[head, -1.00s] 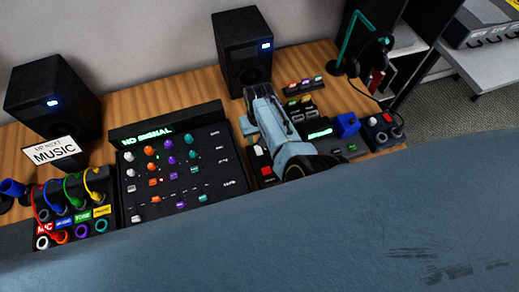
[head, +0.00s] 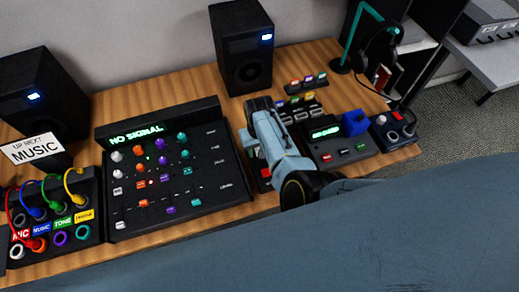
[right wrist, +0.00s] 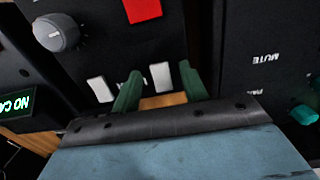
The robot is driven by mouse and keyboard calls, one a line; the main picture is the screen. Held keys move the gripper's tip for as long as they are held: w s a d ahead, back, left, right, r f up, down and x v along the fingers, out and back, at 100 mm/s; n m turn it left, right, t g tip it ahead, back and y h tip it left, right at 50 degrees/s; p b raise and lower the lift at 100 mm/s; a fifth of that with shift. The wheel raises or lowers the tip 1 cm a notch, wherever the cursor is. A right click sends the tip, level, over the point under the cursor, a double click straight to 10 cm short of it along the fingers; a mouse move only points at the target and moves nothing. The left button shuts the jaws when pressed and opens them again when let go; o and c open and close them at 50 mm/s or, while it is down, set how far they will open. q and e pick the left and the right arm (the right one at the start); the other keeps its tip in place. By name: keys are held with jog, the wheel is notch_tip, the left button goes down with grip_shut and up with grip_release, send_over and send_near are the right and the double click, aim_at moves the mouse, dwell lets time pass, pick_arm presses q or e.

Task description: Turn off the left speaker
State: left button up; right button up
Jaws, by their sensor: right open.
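The left speaker (head: 38,92) is a black box at the back left of the desk in the head view. A small blue-white light (head: 34,96) glows on its front. A matching right speaker (head: 243,50) stands further right, also lit. My right arm reaches over the desk just right of the mixer, far from the left speaker. In the right wrist view my right gripper (right wrist: 160,88) is open, its two green fingers apart, above dark panels with white keys and a red button. In the head view its fingertips are hard to make out. My left gripper is not in view.
A mixer (head: 210,178) with coloured knobs and a "NO SIGNAL" display fills the desk's middle. A "MUSIC" sign (head: 36,149) stands before the left speaker. A cable panel (head: 88,228) is at front left. A headphone stand (head: 352,35) and small devices are at right.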

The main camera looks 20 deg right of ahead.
grip_shut()
jog(key=g+b, duration=0.2)
jog(key=b, duration=0.1)
jog(key=shift+w+f, duration=0.15)
jog(key=shift+w, duration=0.2)
jog(key=shift+r+g+b, duration=0.2)
jog(key=shift+g+b, duration=0.25)
jog(key=shift+g, duration=0.05)
grip_release()
